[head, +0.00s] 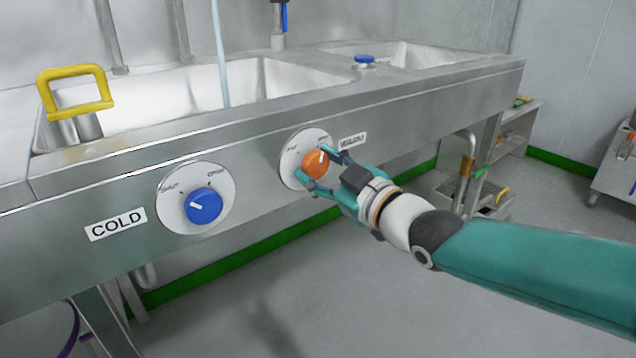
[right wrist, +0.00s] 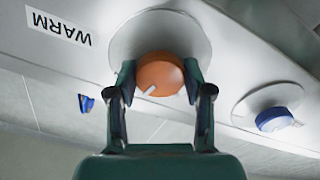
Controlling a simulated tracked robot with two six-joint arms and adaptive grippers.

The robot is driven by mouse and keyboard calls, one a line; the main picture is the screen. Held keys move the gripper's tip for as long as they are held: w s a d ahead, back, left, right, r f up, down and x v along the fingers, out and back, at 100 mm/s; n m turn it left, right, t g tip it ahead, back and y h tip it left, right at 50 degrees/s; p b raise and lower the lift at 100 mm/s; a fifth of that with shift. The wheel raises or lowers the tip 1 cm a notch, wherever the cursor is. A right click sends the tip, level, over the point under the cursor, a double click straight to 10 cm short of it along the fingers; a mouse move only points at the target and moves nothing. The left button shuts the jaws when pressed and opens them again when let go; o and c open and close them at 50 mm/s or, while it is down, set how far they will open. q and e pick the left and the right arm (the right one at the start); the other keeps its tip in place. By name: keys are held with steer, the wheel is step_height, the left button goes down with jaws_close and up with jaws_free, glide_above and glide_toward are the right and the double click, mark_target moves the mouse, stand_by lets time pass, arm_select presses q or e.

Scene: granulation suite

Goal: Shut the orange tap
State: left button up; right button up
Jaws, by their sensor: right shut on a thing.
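The orange tap (head: 314,163) is a round knob with a white pointer mark on a white dial plate (head: 293,148) on the sink's front panel. In the head view its pointer is toward the upper right, near the dial's right-hand word. My right gripper (head: 322,172) is shut on the orange tap, one finger on each side. In the right wrist view the orange tap (right wrist: 160,76) sits between the fingertips (right wrist: 160,88). A thin stream of water (head: 219,55) runs down into the left basin. My left gripper is not in view.
A blue knob (head: 203,206) on its own dial is left of the orange tap, beside a COLD label (head: 116,224). A yellow handle (head: 75,90) stands at the sink's left. A low shelf (head: 515,150) and a cart (head: 619,160) are at the right. Floor in front is clear.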

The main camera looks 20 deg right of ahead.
steer(key=n, duration=0.2)
steer(key=n+b, duration=0.1)
steer(key=n, duration=0.2)
steer(key=shift+a+f+n, duration=0.1)
steer(key=shift+f+n, duration=0.15)
steer(key=shift+n, duration=0.05)
steer(key=n, duration=0.6)
steer(key=shift+n, duration=0.3)
steer(key=o, duration=1.2)
steer(key=shift+c, duration=0.2)
steer(key=shift+r, duration=0.15)
steer(key=shift+s, duration=0.15)
steer(key=shift+s+d+r, duration=0.1)
steer(key=shift+s+d, duration=0.15)
steer(key=shift+s, duration=0.05)
steer(key=v, duration=1.1)
